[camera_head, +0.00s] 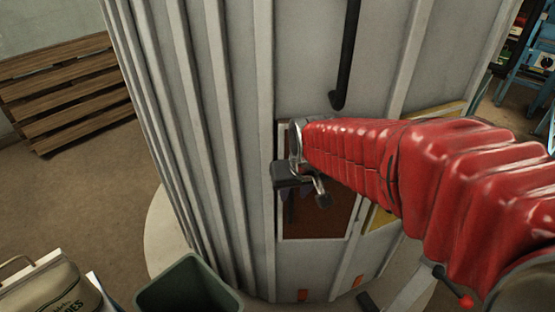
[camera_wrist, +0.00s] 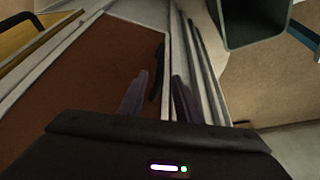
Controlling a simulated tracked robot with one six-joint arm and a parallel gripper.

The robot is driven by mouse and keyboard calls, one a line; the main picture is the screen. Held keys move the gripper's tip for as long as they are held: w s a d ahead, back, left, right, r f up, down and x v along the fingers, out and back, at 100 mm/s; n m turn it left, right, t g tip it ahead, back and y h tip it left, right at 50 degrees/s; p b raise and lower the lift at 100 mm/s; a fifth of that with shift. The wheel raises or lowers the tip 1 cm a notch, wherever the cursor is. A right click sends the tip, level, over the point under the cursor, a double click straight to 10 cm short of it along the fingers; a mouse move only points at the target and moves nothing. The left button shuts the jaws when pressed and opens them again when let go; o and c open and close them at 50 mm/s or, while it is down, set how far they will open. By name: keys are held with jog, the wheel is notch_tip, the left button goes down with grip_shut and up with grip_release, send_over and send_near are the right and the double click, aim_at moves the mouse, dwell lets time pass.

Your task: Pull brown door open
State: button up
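The brown door (camera_head: 325,217) is a flat panel low on a ribbed grey round structure (camera_head: 235,150), and looks closed. It also shows in the wrist view (camera_wrist: 85,75), filling the left middle. A dark upright handle (camera_wrist: 158,75) stands near the door's right edge in the wrist view. My gripper (camera_head: 300,192) is in front of the door, partly covering it in the head view. In the wrist view its two purplish fingers (camera_wrist: 159,92) are apart, with the handle appearing between their tips, nearer the left finger. I cannot tell whether they touch it.
A yellow panel (camera_head: 380,218) is right of the brown door, partly behind my red-sleeved arm. A green-grey bin (camera_head: 185,290) stands at the structure's foot. A bag (camera_head: 45,290) is at lower left. A black pipe (camera_head: 347,55) hangs above. Wooden slats (camera_head: 70,85) lean against the back wall.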

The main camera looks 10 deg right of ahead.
aim_at(293, 198)
jog(key=shift+x, duration=3.35)
grip_shut()
jog(key=shift+d, duration=0.15)
